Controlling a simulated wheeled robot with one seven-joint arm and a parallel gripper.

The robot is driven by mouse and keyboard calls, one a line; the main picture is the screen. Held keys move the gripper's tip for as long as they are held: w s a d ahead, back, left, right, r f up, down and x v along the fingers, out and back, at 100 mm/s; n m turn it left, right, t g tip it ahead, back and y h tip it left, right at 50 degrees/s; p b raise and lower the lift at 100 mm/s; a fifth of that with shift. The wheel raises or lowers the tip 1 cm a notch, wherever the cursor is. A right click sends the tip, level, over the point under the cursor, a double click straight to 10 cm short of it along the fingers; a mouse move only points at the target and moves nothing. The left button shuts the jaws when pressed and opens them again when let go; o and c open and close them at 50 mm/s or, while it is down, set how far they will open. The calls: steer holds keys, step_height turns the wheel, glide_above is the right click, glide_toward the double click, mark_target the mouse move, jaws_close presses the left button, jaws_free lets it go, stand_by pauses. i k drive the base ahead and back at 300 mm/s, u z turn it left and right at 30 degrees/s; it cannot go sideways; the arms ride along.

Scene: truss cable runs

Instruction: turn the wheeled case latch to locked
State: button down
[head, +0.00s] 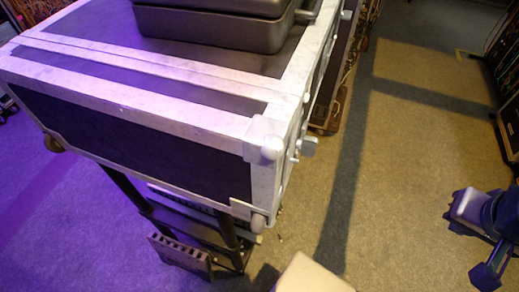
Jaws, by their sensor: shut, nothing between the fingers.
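The wheeled case (225,118) is a large dark box with pale metal edging. It fills the left and middle of the head view, its near corner toward me. Small metal fittings (307,146) stick out from its narrow right side, seen very steeply. I cannot tell which of them is the latch or how it is turned. I make out no gripper fingers in this view.
A grey metal box (210,25) lies on top of the case. A dark rack (180,255) stands below its near side. A dark blue and grey jointed object (490,215) is at the lower right. Open carpet (400,170) lies right of the case; more equipment lines the right edge.

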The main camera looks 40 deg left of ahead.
mark_target(307, 145)
steer(key=u, duration=1.5)
steer(key=k, duration=0.75)
steer(key=z, duration=0.85)
steer(key=i, duration=0.45)
steer(key=u, duration=0.05)
